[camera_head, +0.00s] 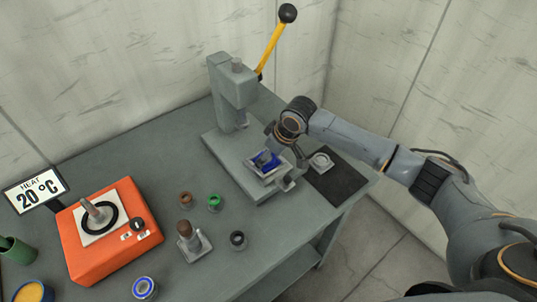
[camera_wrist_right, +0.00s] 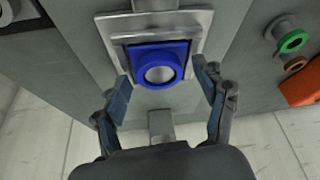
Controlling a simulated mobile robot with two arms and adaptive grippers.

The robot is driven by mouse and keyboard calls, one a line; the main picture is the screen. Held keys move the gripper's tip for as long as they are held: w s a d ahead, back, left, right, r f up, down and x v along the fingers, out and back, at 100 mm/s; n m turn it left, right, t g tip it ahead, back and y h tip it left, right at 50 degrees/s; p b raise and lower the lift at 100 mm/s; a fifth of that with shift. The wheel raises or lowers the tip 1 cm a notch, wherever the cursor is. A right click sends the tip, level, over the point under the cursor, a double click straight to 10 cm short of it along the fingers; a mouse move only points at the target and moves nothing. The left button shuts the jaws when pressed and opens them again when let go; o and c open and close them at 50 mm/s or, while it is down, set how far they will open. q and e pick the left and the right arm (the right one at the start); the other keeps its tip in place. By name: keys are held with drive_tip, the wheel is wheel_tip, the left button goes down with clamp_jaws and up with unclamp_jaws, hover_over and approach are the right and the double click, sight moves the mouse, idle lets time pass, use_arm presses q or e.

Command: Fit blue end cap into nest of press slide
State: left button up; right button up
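The blue end cap (camera_head: 268,161) has a square flange and a round raised collar. It lies in the grey square nest (camera_head: 254,172) of the press slide, in front of the press column. In the right wrist view the cap (camera_wrist_right: 159,66) sits inside the nest frame (camera_wrist_right: 199,19), with a dark gap along its far edge; whether it is fully down I cannot tell. My right gripper (camera_head: 284,146) is above the nest. In the wrist view the right gripper (camera_wrist_right: 163,77) is open, its fingers apart on either side of the cap's near edge. My left gripper is not in view.
The press (camera_head: 233,90) has a raised yellow lever (camera_head: 271,47). An orange heater (camera_head: 90,258), a green part (camera_head: 214,202) and other small parts stand left and in front.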

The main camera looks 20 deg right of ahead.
drive_tip(key=b+v, duration=0.1)
drive_tip(key=v, duration=1.1)
drive_tip(key=shift+r+b, duration=0.2)
drive_tip(key=shift+b, duration=0.2)
drive_tip(key=shift+f, duration=0.1)
